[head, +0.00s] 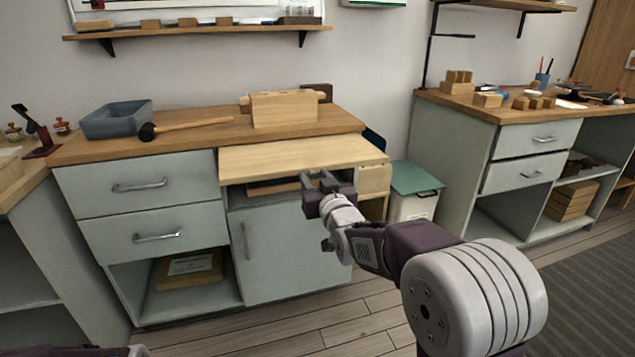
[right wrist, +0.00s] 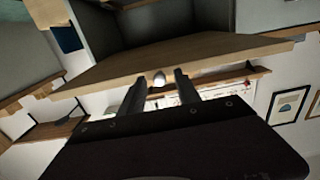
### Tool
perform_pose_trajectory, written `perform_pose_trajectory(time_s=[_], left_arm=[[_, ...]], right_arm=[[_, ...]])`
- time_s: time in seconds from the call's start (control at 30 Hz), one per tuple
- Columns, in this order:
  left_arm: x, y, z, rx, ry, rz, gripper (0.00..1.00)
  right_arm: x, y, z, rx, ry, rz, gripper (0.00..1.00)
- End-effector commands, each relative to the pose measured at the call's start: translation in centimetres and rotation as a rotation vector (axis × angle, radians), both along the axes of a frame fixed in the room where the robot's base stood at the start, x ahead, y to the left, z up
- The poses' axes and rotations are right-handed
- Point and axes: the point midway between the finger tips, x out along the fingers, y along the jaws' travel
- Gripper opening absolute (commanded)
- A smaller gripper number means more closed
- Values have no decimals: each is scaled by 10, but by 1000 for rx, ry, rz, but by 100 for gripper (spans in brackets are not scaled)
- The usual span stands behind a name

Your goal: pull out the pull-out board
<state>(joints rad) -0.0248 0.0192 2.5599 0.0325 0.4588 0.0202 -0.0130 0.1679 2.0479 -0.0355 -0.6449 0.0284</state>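The pull-out board (head: 290,153) is a pale wooden slab. It sticks out from under the darker worktop (head: 190,137) of the grey-green cabinet. My right gripper (head: 320,178) is just in front of and below the board's front edge. In the right wrist view, the two fingers of my right gripper (right wrist: 160,88) stand apart, with a small pale knob (right wrist: 159,78) between them and visible gaps beside it. The wooden board (right wrist: 200,55) spans that view behind the knob. Whether the fingers touch the knob is unclear. My left gripper is out of view.
A mallet (head: 190,126), a grey tray (head: 117,120) and a wooden block (head: 285,109) sit on the worktop. Below are drawers (head: 140,186) and a door (head: 285,250). A green-lidded bin (head: 415,180) stands to the right. The floor in front is clear.

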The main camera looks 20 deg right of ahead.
Motion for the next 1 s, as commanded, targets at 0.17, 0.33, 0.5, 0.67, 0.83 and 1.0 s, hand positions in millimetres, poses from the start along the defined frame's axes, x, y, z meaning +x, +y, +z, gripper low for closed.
perform_pose_trajectory(time_s=[0.17,0.33,0.5,0.67,0.83,1.0], left_arm=[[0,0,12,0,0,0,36],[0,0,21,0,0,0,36],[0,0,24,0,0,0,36],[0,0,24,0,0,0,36],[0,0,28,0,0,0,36],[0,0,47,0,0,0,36]], right_arm=[[-31,-1,4,0,0,0,39],[-67,-2,3,0,0,-1,39],[-85,-3,1,0,0,-1,39],[-87,-3,0,0,0,0,39],[-86,-2,4,0,2,1,39],[-101,-1,-71,3,317,-5,39]])
